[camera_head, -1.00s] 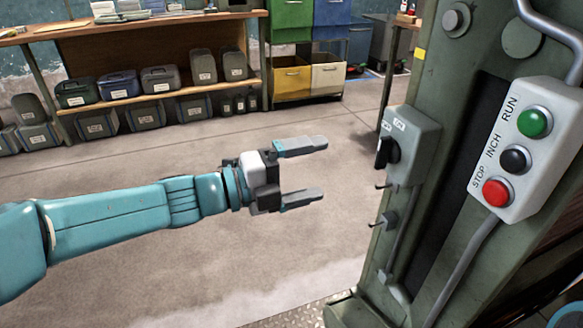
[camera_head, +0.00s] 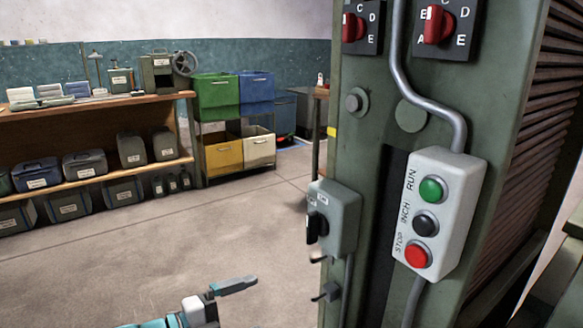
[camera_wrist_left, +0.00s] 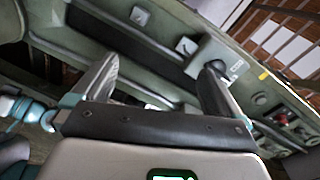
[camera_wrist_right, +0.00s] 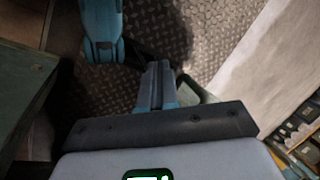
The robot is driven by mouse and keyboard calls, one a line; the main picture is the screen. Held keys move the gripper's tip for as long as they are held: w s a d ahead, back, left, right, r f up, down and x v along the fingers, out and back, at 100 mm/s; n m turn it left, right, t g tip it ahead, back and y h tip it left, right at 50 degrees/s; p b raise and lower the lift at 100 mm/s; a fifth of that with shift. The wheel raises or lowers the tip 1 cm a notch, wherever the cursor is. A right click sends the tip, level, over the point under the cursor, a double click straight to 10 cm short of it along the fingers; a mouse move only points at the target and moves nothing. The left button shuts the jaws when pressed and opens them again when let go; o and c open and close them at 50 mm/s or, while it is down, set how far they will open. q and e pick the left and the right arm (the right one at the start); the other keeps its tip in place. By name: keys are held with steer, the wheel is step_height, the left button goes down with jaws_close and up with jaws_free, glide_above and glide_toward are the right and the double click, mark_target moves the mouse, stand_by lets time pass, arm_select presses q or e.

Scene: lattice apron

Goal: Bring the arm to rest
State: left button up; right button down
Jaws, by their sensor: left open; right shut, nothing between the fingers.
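The green machine column (camera_head: 378,150) stands at the right with a RUN/INCH/STOP button box (camera_head: 437,213), a grey switch box (camera_head: 333,217) and red selector knobs (camera_head: 437,24). A wooden shelf bench (camera_head: 100,104) and coloured bins (camera_head: 217,95) stand behind. The concrete floor (camera_head: 150,245) between is clear.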

arm_select(q)
steer(key=s+f+n+g+y, duration=0.1)
steer(key=s+f+n+y, duration=0.2)
steer(key=f+n, duration=0.8)
steer(key=s+f+n+g+y, duration=0.25)
steer(key=s+f+n, duration=0.2)
steer(key=f, duration=1.25)
steer(key=s+a+f+n+g+y, duration=0.1)
steer(key=s+f+n+g+y, duration=0.15)
steer(key=s+f+n, duration=0.45)
steer(key=s+a+f+n+g+y, duration=0.1)
steer(key=s+f+n+g+y, duration=0.15)
steer(key=s+n, duration=0.4)
step_height(320, 180, up, 30)
steer(key=s+m+p, duration=0.1)
steer(key=p, duration=2.8)
steer(key=shift+s+d+m+g+h+p, duration=0.15)
steer(key=shift+s+m+g+h+p, duration=0.2)
steer(key=shift+m, duration=0.05)
steer(key=shift+w+f, duration=0.1)
steer(key=shift+f, duration=0.1)
